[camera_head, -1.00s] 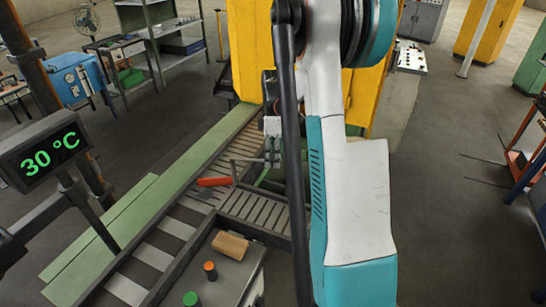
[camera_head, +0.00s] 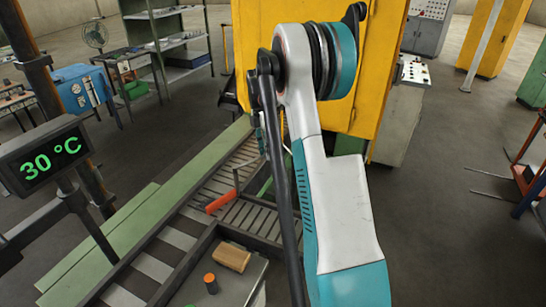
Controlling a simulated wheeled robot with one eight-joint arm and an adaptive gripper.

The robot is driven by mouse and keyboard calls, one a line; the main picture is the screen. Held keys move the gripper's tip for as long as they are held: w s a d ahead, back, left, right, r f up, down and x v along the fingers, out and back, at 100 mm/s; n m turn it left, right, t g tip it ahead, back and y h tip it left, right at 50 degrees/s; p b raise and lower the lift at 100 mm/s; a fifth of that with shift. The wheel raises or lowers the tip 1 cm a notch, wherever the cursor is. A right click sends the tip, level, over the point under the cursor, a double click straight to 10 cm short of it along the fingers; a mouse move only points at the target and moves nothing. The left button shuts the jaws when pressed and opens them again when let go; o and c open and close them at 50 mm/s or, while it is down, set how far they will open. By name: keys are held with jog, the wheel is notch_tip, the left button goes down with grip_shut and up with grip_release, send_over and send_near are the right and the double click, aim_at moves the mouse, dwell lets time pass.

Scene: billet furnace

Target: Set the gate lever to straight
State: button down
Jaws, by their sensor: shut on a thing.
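My gripper (camera_head: 258,134) is mostly hidden behind my arm, above the roller track by the yellow furnace. Only a dark part of it shows. A thin grey bar, seemingly part of the gate lever (camera_head: 247,162), runs from a thin upright post towards the gripper. The contact itself is hidden, but the gripper appears shut on the lever. An orange-red piece (camera_head: 220,201) at the foot of the post lies slanted over the track, its near end to the lower left.
The yellow furnace (camera_head: 305,75) stands just behind the gripper. The roller track (camera_head: 168,235) runs to the lower left beside green planks (camera_head: 110,237). A tan block (camera_head: 233,257) and an orange-topped cylinder (camera_head: 210,281) stand on a table. Floor at right is clear.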

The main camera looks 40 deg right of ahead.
jog(key=shift+w+a+n+h, duration=0.15)
jog(key=shift+w+n+h, duration=0.25)
jog(key=shift+w+n, duration=1.8)
jog(key=shift+w, duration=0.25)
jog(key=c, duration=1.2)
grip_release()
jog(key=shift+w, duration=0.1)
jog(key=r, duration=0.4)
jog(key=w+r, duration=0.1)
jog(key=r, duration=0.3)
jog(key=w+r, duration=0.1)
jog(key=r, duration=0.2)
jog(key=shift+a+r, duration=0.3)
jog(key=shift+r, duration=0.1)
